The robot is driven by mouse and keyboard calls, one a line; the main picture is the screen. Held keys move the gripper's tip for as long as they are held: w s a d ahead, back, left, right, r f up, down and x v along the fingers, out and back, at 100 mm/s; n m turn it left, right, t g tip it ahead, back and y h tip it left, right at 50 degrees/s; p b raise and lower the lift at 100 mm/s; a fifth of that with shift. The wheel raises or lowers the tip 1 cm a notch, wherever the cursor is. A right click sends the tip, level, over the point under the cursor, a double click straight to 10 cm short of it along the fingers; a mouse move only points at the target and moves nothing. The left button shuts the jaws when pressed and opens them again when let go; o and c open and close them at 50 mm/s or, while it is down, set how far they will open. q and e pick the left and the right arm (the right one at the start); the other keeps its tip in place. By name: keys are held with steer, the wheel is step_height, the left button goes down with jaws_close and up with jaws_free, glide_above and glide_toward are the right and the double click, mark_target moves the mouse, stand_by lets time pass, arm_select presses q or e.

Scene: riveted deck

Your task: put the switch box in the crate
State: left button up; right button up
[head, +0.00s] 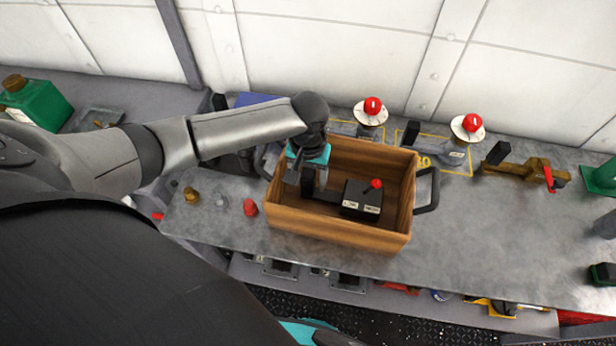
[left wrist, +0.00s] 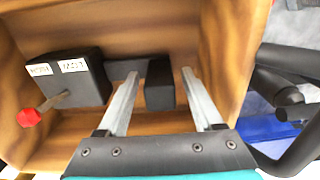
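The switch box (head: 360,199) is black, with two white labels and a lever with a red knob. It sits inside the wooden crate (head: 345,229), seemingly on its floor. A bar joins it to a smaller black block at its left. The left wrist view shows the switch box (left wrist: 64,78) and the crate's wooden inside (left wrist: 150,22). My left gripper (head: 309,182) reaches down into the left part of the crate. In the left wrist view its fingers (left wrist: 160,76) stand apart on either side of the small block, with gaps visible. My right gripper is not in view.
The crate stands on a grey metal bench (head: 490,240) and has dark side handles. Two red-topped mushroom-shaped items (head: 371,108) (head: 468,125) stand behind it. A red cone-like piece (head: 250,207) and small brass parts lie to its left. The bench right of the crate is mostly clear.

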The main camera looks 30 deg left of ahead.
arm_select(q)
steer(key=shift+r, duration=0.15)
step_height(320, 180, up, 12)
steer(key=shift+r+p, duration=0.1)
steer(key=shift+p, duration=0.95)
